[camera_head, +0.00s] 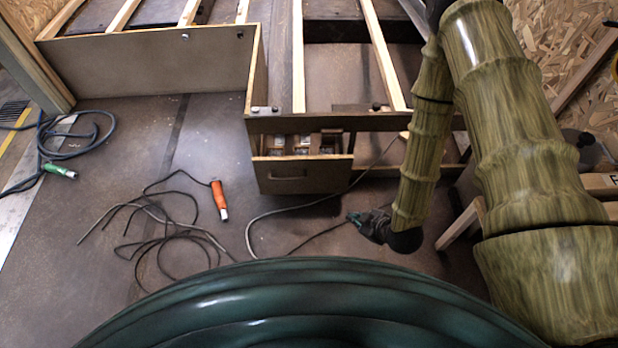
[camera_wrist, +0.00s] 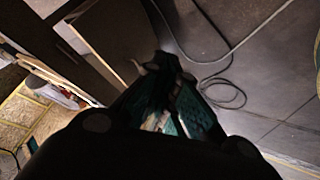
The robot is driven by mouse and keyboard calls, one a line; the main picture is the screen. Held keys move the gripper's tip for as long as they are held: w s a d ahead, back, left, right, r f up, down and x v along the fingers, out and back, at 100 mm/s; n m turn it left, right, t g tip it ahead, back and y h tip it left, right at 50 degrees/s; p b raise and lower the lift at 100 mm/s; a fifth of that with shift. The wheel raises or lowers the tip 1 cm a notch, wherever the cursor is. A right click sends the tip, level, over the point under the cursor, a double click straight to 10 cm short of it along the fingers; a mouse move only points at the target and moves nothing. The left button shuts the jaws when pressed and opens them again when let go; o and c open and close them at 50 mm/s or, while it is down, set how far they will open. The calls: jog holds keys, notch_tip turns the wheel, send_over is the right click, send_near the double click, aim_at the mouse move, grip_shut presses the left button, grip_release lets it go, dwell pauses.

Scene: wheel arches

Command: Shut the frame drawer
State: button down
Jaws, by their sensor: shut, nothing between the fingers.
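The frame drawer (camera_head: 303,176) is at the centre of the head view, under the wooden bed frame (camera_head: 262,124). It stands pulled out, with its brown front panel and handle slot towards me and several small items visible inside. My gripper (camera_head: 354,217) is shut and empty, low over the floor, to the right of the drawer front and nearer to me. It appears apart from the drawer. In the wrist view my gripper (camera_wrist: 162,68) is dark, its fingers together, and a brown panel, probably the drawer front (camera_wrist: 115,32), lies just beyond to the left.
An orange-handled tool (camera_head: 219,198) and loose dark cables (camera_head: 160,232) lie on the floor at left. A coiled hose (camera_head: 75,140) with a green end lies farther left. A pale cable (camera_head: 252,222) crosses the floor before the drawer. Wooden legs (camera_head: 462,222) stand at right.

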jog(key=w+a+f+n+t+y+b, duration=0.3)
jog(key=w+f+n+b, duration=0.3)
jog(key=w+b, duration=0.15)
jog(key=n+t+y+b, duration=0.3)
jog(key=n+y+b, duration=0.45)
jog(key=b, duration=1.05)
send_near(298, 160)
jog(key=s+a+n+h, duration=0.2)
jog(key=a, duration=0.1)
jog(key=shift+w+a+r+b, duration=0.15)
jog(key=shift+w+b, duration=0.2)
jog(key=shift+w, duration=0.45)
jog(key=shift+w+r+b, duration=0.2)
jog(key=shift+w+b, duration=0.15)
jog(key=shift+w, duration=0.4)
jog(key=shift+w+a+r+b, duration=0.15)
jog(key=shift+w+b, duration=0.2)
jog(key=shift+w, duration=0.45)
jog(key=shift+d, duration=0.1)
